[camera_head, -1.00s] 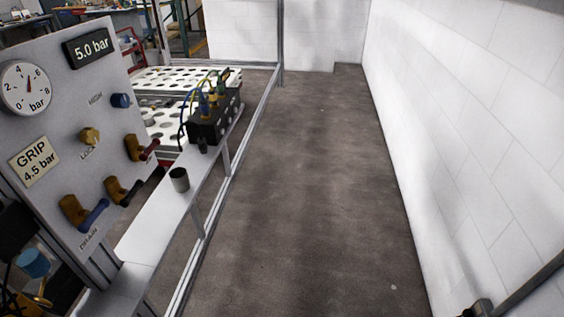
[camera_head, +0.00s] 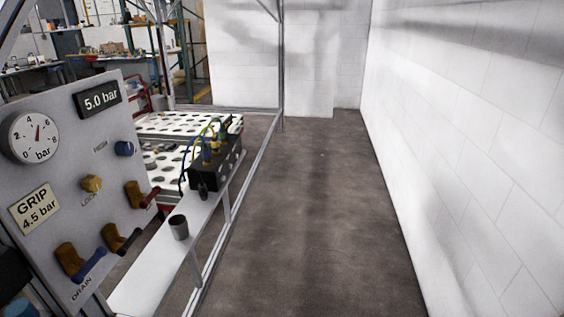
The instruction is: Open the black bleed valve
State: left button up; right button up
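The black-handled valve (camera_head: 129,242) sits low on the grey panel at the left, with a brass body. Its black lever slants up to the right, roughly parallel to the levers beside it. A red-handled valve (camera_head: 151,198) is above and right of it. A blue-handled valve (camera_head: 88,266) is below and left, above the label DRAIN. Neither of my grippers shows in the head view.
A dark cup (camera_head: 178,228) stands on a white shelf (camera_head: 150,272). The floor to the right is clear.

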aim_at(122, 251)
jog(key=u, duration=1.25)
